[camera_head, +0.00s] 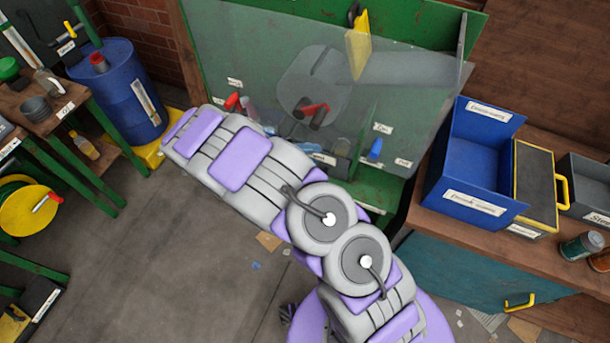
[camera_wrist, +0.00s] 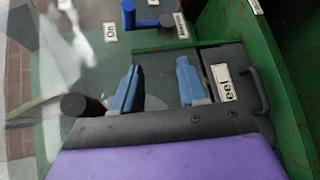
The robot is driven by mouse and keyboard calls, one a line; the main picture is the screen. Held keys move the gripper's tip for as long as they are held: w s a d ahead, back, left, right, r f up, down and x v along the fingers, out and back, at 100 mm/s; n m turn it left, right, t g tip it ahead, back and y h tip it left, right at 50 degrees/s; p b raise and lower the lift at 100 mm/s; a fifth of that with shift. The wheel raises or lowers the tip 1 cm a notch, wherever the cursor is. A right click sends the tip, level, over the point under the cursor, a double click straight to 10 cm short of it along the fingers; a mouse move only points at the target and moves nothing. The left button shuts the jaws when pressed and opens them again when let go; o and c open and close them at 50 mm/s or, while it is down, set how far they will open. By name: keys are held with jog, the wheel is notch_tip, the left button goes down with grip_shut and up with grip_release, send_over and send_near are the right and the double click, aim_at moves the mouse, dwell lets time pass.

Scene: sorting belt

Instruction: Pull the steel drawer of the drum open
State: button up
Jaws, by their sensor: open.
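The steel drawer (camera_wrist: 218,56) shows in the wrist view as a dark grey front right of my gripper. Its white label is partly covered; only "eel" reads. A dark bar handle (camera_wrist: 260,92) stands out from the front at the far right. My gripper (camera_wrist: 158,69) is open, with two blue-grey fingers apart and nothing between them. The right finger lies beside the drawer's label in the picture, and the handle is outside the fingers. I cannot tell how far the drawer stands out. In the head view my arm hides the gripper, and I cannot make out the drawer there.
A green machine (camera_head: 455,30) with a clear guard (camera_head: 250,60) stands ahead. A blue lever (camera_wrist: 146,22) is above my fingers in the wrist view. A bench with a blue bin (camera_head: 470,165) is at right; a blue drum (camera_head: 120,90) is at left.

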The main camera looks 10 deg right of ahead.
jog(key=a+f+n+t+y+b, duration=0.15)
jog(key=a+f+t, duration=0.25)
jog(key=a+f, duration=0.45)
jog(key=a+f+n+t, duration=0.3)
jog(key=a+f, duration=0.2)
jog(key=f, duration=0.7)
jog(key=b+x, duration=0.1)
jog(key=x, duration=0.5)
jog(key=b+x, duration=0.1)
jog(key=x, duration=0.5)
jog(key=r+b+x, duration=0.1)
jog(key=x, duration=0.5)
jog(key=shift+d+f, duration=0.1)
jog(key=shift+d, duration=0.1)
jog(key=shift+a, duration=0.2)
jog(key=shift+c, duration=0.6)
jog(key=shift+d, duration=0.1)
grip_shut()
